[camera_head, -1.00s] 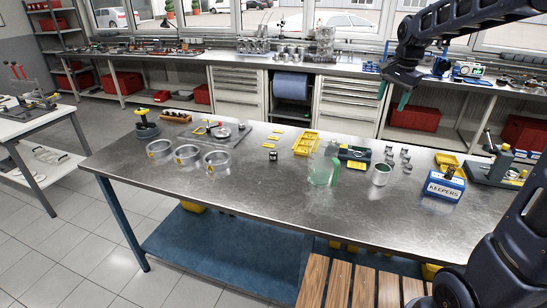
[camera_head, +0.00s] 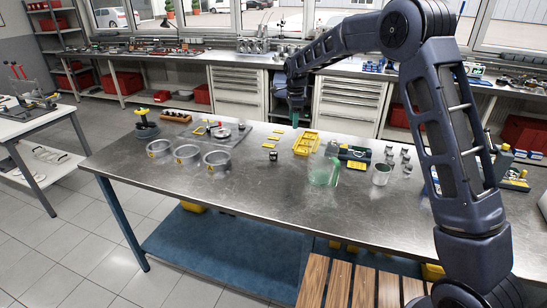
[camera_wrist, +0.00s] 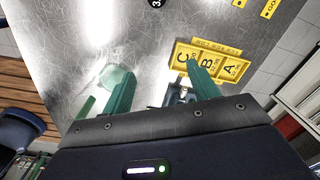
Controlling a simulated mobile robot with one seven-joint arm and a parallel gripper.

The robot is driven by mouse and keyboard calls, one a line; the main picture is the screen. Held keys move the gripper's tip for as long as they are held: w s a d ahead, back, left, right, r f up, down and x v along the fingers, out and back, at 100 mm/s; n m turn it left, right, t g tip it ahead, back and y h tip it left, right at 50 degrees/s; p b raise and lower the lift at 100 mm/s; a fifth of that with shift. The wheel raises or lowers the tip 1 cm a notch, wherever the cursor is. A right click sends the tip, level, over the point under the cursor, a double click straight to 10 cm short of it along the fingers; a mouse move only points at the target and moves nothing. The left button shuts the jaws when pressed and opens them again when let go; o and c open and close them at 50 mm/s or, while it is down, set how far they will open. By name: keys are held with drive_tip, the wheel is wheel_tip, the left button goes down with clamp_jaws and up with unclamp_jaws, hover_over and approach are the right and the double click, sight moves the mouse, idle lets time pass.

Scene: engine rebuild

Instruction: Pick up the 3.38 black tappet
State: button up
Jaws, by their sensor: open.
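The black tappet (camera_head: 273,156) stands on the steel table, left of the yellow tray and below some small yellow labels in the head view. In the wrist view a black round top with white marking, cut off by the top edge, looks like the same tappet (camera_wrist: 155,3); only "3." is readable. My gripper (camera_head: 295,118) is raised above the table's far side in the head view. Its two green fingers (camera_wrist: 160,85) are apart with nothing between them in the wrist view. The tappet lies beyond the fingertips.
The yellow tray (camera_head: 299,147) with compartments A, B and C stands near the tappet. A clear green-handled jug (camera_head: 320,176) and a metal cup (camera_head: 381,174) stand to the right. Several metal rings (camera_head: 188,155) stand left. The table front is clear.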

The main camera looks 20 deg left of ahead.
drive_tip(key=m, duration=0.1)
approach(273, 153)
wheel_tip(273, 153, down, 9)
drive_tip(key=shift+w+a+f, duration=0.1)
drive_tip(key=shift+w+f, duration=0.1)
drive_tip(key=c, duration=1.1)
